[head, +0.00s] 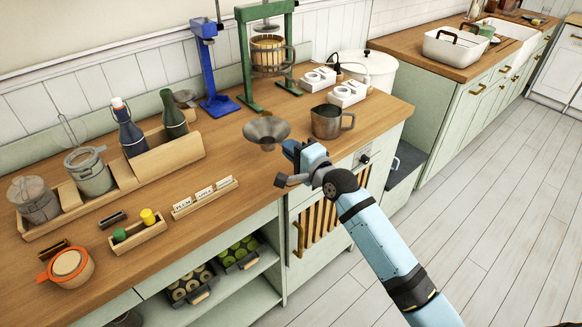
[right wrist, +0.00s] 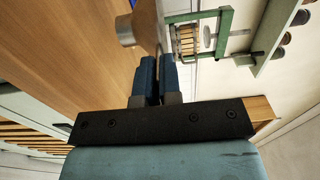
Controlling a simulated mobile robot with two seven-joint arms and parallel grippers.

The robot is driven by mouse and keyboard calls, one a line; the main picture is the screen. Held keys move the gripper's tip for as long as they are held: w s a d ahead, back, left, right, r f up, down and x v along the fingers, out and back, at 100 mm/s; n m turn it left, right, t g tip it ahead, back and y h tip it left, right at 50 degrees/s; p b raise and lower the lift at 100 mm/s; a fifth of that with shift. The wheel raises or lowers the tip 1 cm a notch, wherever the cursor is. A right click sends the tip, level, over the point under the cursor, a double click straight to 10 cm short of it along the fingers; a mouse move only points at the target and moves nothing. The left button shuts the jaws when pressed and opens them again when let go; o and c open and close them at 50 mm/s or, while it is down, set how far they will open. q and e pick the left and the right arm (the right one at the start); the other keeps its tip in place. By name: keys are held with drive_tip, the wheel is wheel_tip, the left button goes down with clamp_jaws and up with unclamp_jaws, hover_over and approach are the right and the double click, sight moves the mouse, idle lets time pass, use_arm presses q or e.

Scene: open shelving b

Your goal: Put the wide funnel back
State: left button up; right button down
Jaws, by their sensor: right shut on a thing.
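The wide funnel (head: 266,128) is grey metal, mouth up and spout down, over the front part of the wooden counter. My right gripper (head: 290,150) is at its right side, shut on its rim. In the right wrist view, the funnel (right wrist: 142,22) lies sideways in the picture just beyond the closed fingers (right wrist: 155,78). I cannot tell whether the spout touches the counter. My left gripper is not in view.
A metal mug (head: 326,122) stands close to the right of the funnel. Behind are a blue stand (head: 213,75) and a green-framed press (head: 247,65). A wooden rack (head: 165,160) with bottles and jars and a card holder (head: 205,197) are left. Counter between is clear.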

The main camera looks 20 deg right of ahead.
drive_tip(key=shift+f+b, duration=0.3)
drive_tip(key=shift+f, duration=2.4)
drive_tip(key=shift+f, duration=0.15)
drive_tip(key=c, duration=1.3)
unclamp_jaws()
